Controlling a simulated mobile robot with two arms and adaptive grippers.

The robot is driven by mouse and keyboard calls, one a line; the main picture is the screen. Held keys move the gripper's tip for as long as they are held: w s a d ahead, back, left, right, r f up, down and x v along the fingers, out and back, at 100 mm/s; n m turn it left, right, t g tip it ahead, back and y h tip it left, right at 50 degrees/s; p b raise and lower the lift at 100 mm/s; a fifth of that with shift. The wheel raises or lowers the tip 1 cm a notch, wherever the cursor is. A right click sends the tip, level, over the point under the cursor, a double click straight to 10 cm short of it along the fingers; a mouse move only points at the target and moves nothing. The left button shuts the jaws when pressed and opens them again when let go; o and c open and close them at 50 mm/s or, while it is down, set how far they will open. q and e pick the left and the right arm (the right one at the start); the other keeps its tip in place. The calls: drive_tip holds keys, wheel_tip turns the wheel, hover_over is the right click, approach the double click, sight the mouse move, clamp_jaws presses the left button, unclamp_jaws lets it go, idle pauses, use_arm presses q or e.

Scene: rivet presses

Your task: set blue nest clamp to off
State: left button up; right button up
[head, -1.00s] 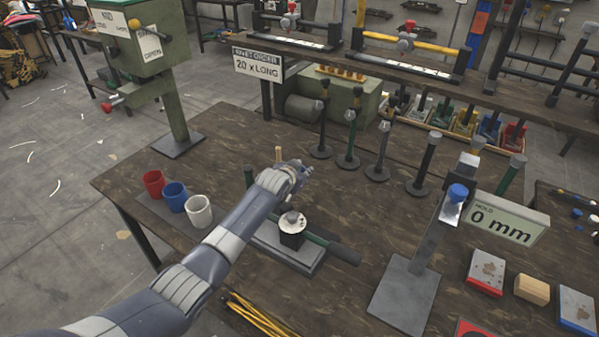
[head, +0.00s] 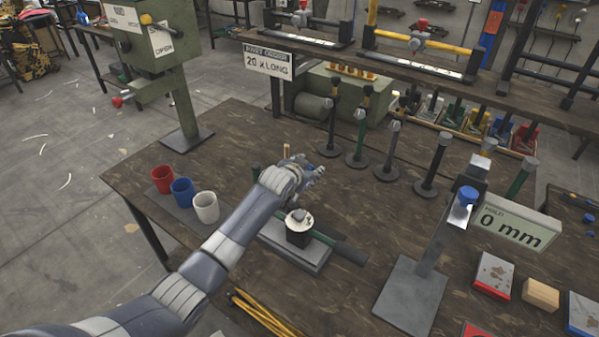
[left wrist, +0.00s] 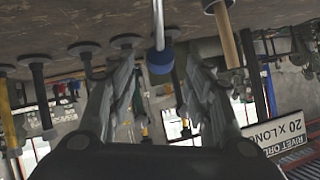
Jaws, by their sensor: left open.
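A thin grey rod with a blue ball end (left wrist: 160,62) shows in the left wrist view. It hangs from the top edge in that upside-down picture, between my left fingers and apart from them as far as I can see. I cannot tell for sure that it is the blue nest clamp's lever. My left gripper (head: 309,171) is open above the bench, just behind the small nest fixture; its two fingers also show in the left wrist view (left wrist: 158,95). The fixture has a black block with a white dial top (head: 299,220) on a grey base. My right gripper is not in view.
A dark green bar handle (head: 345,250) lies right of the fixture. Red (head: 162,179), blue (head: 182,191) and white cups (head: 206,207) stand left. Several upright posts (head: 390,150) stand behind. A press stand with a blue knob (head: 467,196) is at the right.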

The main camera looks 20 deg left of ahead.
use_arm(q)
drive_tip(key=d+v, duration=0.1)
drive_tip(key=v, duration=0.7)
drive_tip(key=shift+s+a+r, duration=0.25)
drive_tip(key=shift+s+a, duration=0.05)
drive_tip(key=shift+a, duration=0.2)
